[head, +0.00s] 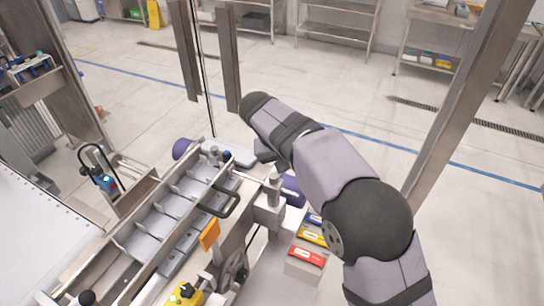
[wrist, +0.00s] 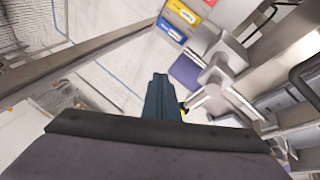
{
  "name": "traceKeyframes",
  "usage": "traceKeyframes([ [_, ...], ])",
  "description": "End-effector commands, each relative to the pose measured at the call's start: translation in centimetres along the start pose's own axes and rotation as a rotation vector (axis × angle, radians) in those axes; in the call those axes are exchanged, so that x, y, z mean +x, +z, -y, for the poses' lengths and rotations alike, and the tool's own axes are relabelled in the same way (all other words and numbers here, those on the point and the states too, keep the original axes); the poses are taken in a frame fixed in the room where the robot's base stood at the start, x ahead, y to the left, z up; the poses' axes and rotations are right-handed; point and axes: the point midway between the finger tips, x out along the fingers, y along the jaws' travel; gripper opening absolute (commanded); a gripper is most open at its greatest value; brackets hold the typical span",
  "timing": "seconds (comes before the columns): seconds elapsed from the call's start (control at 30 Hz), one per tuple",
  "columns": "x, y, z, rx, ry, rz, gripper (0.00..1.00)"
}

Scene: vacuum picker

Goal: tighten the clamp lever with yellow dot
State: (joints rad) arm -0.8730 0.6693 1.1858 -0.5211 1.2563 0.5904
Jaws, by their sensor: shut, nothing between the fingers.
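My gripper (wrist: 160,80) points away from the camera in the wrist view, its dark blue fingers together with nothing between them. In the head view the fingers are hidden behind my arm. A small yellow spot on a dark part (wrist: 184,108) shows just right of the fingers in the wrist view, partly covered by them. It may be the yellow-dot clamp lever, but it is too small to tell. I cannot make out whether the fingers touch it. A grey metal bracket (wrist: 222,75) stands to its right; the lever's angle is not visible.
Metal posts (head: 470,90) frame the area. A yellow part (head: 185,293) sits at the front.

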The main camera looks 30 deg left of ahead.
Motion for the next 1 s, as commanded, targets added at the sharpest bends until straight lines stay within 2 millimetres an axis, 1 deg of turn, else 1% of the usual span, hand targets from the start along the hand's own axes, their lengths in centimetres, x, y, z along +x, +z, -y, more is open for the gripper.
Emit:
traceKeyframes([
  [0.03,-1.1,-0.7,1.9,-0.009,0.010,-0.028,0.00],
  [0.2,-4.2,-2.3,6.5,-0.005,0.037,-0.113,0.00],
  [0.3,-5.8,-2.7,8.8,0.002,0.046,-0.156,0.00],
  [0.43,-7.5,-2.8,11.1,0.013,0.053,-0.201,0.00],
  [0.5,-8.2,-2.7,12.0,0.018,0.056,-0.217,0.00],
  [0.67,-8.9,-2.7,13.0,0.026,0.058,-0.238,0.00],
  [1.0,-9.1,-2.7,13.1,0.027,0.058,-0.241,0.00],
])
